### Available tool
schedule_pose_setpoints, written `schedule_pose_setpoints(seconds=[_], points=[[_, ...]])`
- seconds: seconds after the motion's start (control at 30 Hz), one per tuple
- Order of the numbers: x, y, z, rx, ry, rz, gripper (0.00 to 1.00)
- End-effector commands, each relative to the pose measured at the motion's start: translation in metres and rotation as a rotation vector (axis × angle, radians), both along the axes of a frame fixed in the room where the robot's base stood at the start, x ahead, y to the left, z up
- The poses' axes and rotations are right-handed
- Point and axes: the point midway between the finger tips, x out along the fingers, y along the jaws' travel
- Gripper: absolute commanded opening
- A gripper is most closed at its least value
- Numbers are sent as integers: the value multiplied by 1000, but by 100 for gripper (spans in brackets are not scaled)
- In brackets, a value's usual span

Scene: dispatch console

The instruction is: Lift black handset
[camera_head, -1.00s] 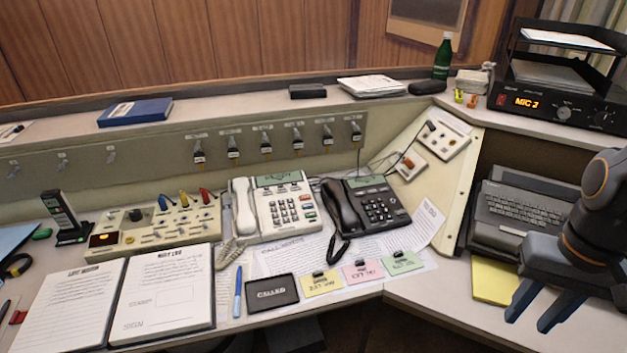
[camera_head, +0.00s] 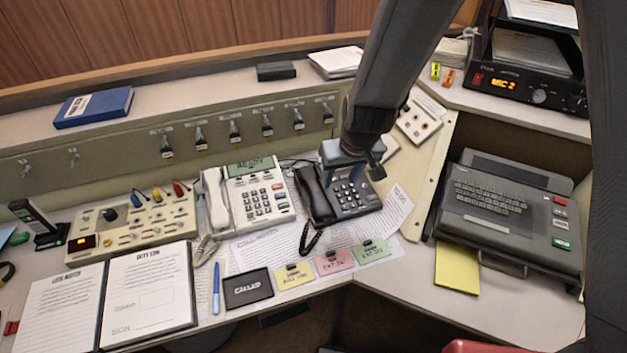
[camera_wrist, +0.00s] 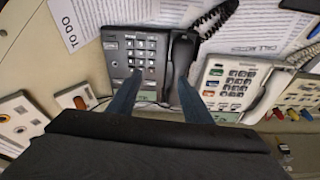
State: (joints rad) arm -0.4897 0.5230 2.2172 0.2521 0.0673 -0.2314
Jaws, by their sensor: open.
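The black handset (camera_head: 312,194) rests in its cradle on the left side of the black desk phone (camera_head: 360,201). Its coiled cord hangs toward the front. My gripper (camera_head: 342,180) is open and empty above the back part of this phone, fingers pointing down. In the wrist view, the open fingers (camera_wrist: 160,80) reach over the phone. The right finger lies over or close to one end of the handset (camera_wrist: 182,55), and the left finger is over the phone body beside the keypad (camera_wrist: 143,58). I cannot tell whether either finger touches.
A white phone with a white handset (camera_head: 216,202) stands just left of the black phone. A switch panel (camera_head: 130,225) is further left. A grey typewriter-like machine (camera_head: 500,210) stands at right. Paper sheets and colored cards (camera_head: 337,262) lie in front.

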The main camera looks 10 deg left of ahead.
Motion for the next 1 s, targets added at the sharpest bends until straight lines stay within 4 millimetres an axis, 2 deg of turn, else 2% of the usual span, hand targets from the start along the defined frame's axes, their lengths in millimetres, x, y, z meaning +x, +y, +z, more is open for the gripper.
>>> schedule_pose_setpoints(seconds=[0.03,0.1,0.2,0.57,0.8,1.0], points=[[-2,19,1,1,-15,28,45],[0,36,-2,5,-36,53,45],[2,49,-7,8,-54,71,45],[15,59,-40,8,-61,74,45],[28,68,-69,7,-59,74,45],[32,71,-78,8,-61,73,45]])
